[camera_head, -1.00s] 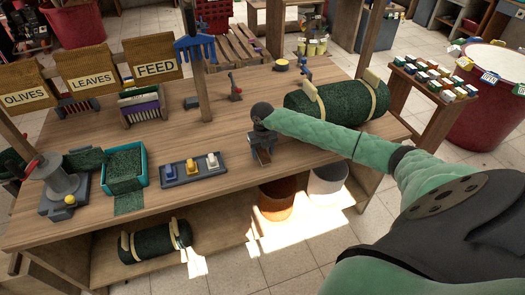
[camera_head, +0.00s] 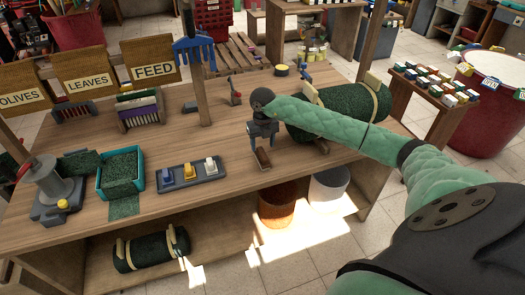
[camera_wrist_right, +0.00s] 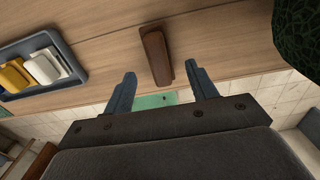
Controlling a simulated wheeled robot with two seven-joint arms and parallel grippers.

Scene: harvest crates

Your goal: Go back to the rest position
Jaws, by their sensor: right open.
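My right gripper (camera_head: 263,142) is above the front edge of the wooden workbench, its arm reaching in from the right. In the right wrist view its two fingers (camera_wrist_right: 158,90) stand apart with nothing between them. A small brown block (camera_head: 263,159) lies on the bench just below the gripper. In the right wrist view the block (camera_wrist_right: 156,56) lies beyond the fingertips, apart from them. My left gripper is not in view.
A grey tray (camera_head: 205,178) with blue, yellow and white pieces lies left of the gripper. A green roll with cream bands (camera_head: 345,112) lies right of it, close to my forearm. A teal bin (camera_head: 105,181) and a wooden post (camera_head: 191,60) stand on the bench (camera_head: 235,140).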

